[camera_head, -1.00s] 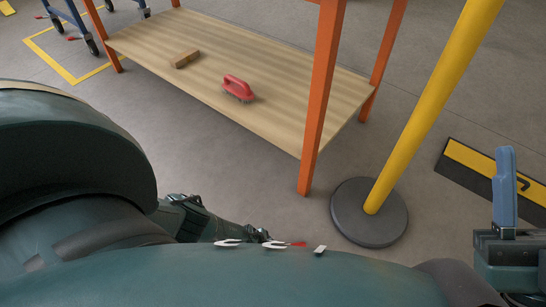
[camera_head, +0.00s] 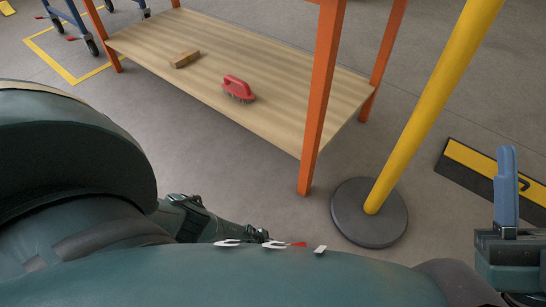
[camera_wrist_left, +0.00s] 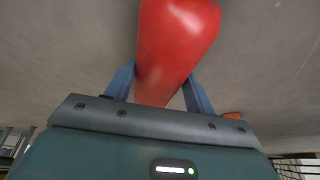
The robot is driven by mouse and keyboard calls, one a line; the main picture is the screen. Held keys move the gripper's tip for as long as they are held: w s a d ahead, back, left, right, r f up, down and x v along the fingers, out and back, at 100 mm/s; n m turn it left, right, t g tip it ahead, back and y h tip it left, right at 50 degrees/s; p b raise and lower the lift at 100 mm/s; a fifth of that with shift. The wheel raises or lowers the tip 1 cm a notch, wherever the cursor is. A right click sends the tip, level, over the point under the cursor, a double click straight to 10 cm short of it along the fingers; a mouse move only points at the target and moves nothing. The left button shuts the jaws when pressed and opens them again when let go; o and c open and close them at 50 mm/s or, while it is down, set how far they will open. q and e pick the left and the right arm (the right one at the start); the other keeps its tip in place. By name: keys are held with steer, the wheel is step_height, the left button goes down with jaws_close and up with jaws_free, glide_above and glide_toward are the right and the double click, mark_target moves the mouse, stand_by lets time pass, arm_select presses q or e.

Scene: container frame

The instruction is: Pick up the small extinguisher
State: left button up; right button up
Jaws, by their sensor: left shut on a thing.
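The small extinguisher (camera_wrist_left: 178,40) shows in the left wrist view as a smooth red body, wide at the top and narrowing downward. My left gripper (camera_wrist_left: 160,84) has its two blue fingers on either side of it and is shut on it. In the head view the left gripper is hidden behind my own arm. A small bit of red (camera_head: 298,244) shows at the arm's edge there; I cannot tell if it is the extinguisher. My right gripper (camera_head: 506,185) is at the lower right, with only one blue finger clear and nothing seen in it.
An orange-legged table has a low wooden shelf (camera_head: 290,115) holding a red brush (camera_head: 238,87) and a wooden block (camera_head: 185,58). A yellow post (camera_head: 430,100) on a round dark base (camera_head: 369,225) stands right of it. A black-yellow mat (camera_head: 478,172) lies farther right.

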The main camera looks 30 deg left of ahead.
arm_select(q)
steer(key=shift+a, duration=0.1)
jaws_close()
steer(key=shift+w+r, duration=0.1)
